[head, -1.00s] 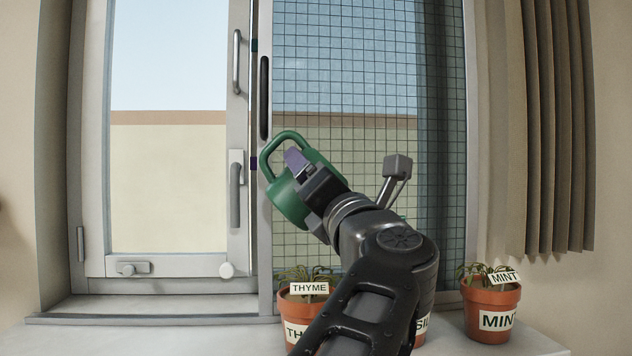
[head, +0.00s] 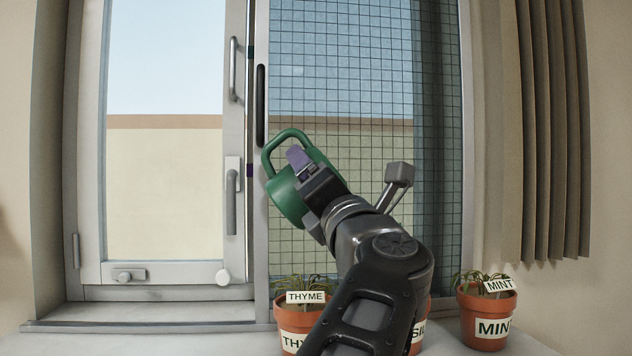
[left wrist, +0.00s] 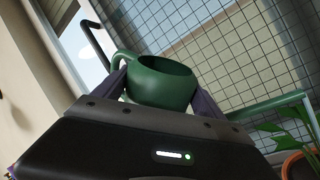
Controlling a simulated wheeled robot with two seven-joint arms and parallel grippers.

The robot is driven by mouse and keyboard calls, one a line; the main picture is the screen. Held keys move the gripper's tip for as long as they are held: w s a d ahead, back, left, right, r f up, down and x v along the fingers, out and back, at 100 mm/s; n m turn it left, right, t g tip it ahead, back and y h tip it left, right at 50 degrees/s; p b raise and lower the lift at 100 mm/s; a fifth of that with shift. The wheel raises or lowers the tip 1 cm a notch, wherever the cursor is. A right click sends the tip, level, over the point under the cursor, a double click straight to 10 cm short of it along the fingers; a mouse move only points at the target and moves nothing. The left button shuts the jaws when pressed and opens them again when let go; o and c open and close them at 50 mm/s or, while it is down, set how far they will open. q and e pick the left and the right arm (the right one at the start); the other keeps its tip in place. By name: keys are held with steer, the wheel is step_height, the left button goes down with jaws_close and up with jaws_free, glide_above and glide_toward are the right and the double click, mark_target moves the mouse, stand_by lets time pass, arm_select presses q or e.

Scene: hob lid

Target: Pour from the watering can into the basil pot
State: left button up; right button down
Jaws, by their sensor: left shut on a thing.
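The green watering can (head: 287,196) is held in front of the window, tilted in the head view, with its handle loop at upper left. My left gripper (head: 302,168) is shut on it. In the left wrist view the can (left wrist: 160,85) sits between the two fingers, and its spout (left wrist: 270,107) reaches right. The basil pot (head: 417,338) is mostly hidden behind my left arm, with only part of its label showing. A leafy pot (left wrist: 298,165) is below the spout in the left wrist view; its label is out of sight. My right gripper is out of view.
The thyme pot (head: 291,340) stands left of my arm and the mint pot (head: 487,318) to the right, both on the sill. A meshed window screen (head: 350,90) is behind the can. A curtain (head: 545,130) hangs at the right.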

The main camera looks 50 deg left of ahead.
arm_select(q)
steer(key=shift+w+d+r+m+t, duration=0.15)
steer(key=shift+r+m+t, duration=0.15)
steer(key=shift+r+m, duration=0.2)
steer(key=shift+f, duration=0.1)
